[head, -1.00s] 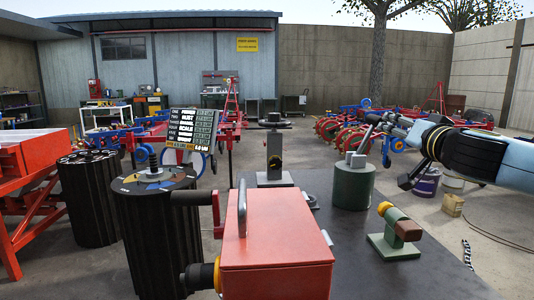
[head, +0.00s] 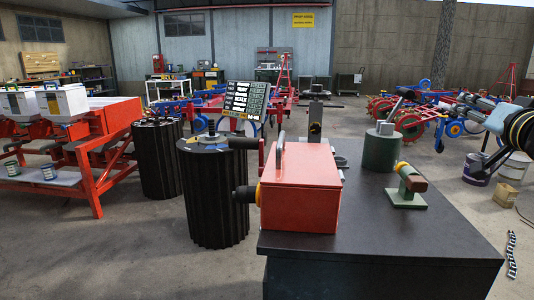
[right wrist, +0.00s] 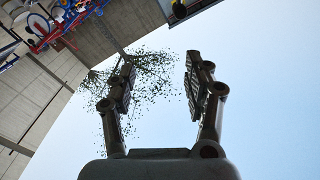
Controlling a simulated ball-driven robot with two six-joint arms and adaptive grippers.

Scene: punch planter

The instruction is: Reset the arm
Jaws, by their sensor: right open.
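My right gripper (head: 465,138) is at the right edge of the head view, raised beyond the right side of the dark bench, with part of its arm cut off by the frame. In the right wrist view the gripper (right wrist: 161,78) has its two dark fingers spread wide apart. Only sky and tree branches show between them, so it is empty. It touches nothing that I can see. My left gripper is not in view.
The dark bench (head: 440,244) carries a red box (head: 300,197), a green cylinder (head: 380,150) and a green-based tool (head: 407,200). A black ribbed drum (head: 213,200) stands to the left. Red machinery (head: 105,130) is at far left. The floor at front left is clear.

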